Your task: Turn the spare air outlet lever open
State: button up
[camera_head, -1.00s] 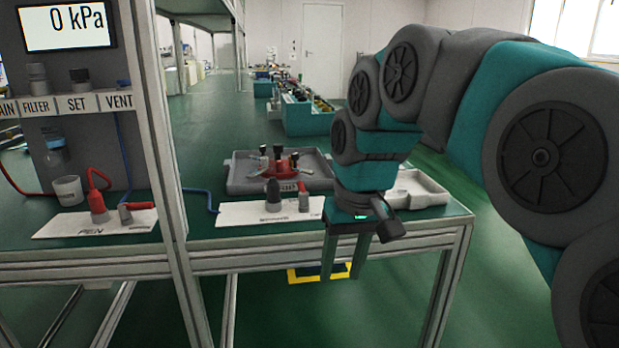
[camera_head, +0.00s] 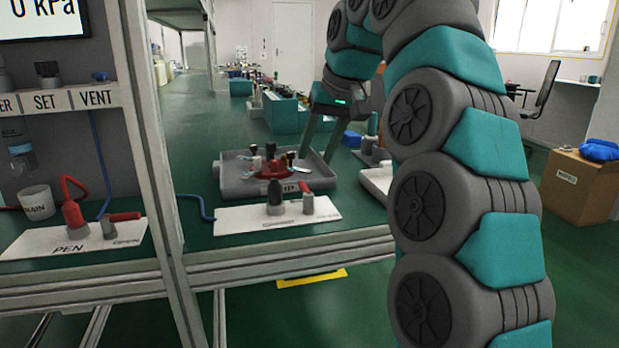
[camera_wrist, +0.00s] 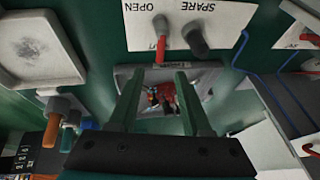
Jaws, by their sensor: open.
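The spare air outlet (camera_head: 274,197) is a dark upright nozzle on a white plate (camera_head: 255,217). It also shows in the wrist view (camera_wrist: 196,38), beside upside-down SPARE and OPEN lettering. The spare lever (camera_head: 307,204) stands just right of the outlet, a grey body with a short red handle. In the wrist view the lever (camera_wrist: 160,40) has its red handle pointing down the picture, towards the tray. My gripper (camera_head: 318,152) is open and empty, behind the plate over the tray's right part. In the wrist view its fingers (camera_wrist: 157,80) point towards the lever without touching it.
A grey tray (camera_head: 233,187) with a red part and several dark knobs lies behind the plate. The pen outlet's plate (camera_head: 30,248) is left of a metal post (camera_head: 165,190). A pale tray (camera_head: 376,183) lies at right. A blue hose (camera_head: 196,205) runs beside the post.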

aim_at(304, 184)
jog(key=shift+b+x, duration=1)
jog(key=shift+x, duration=2.85)
jog(key=shift+s, duration=0.1)
grip_shut()
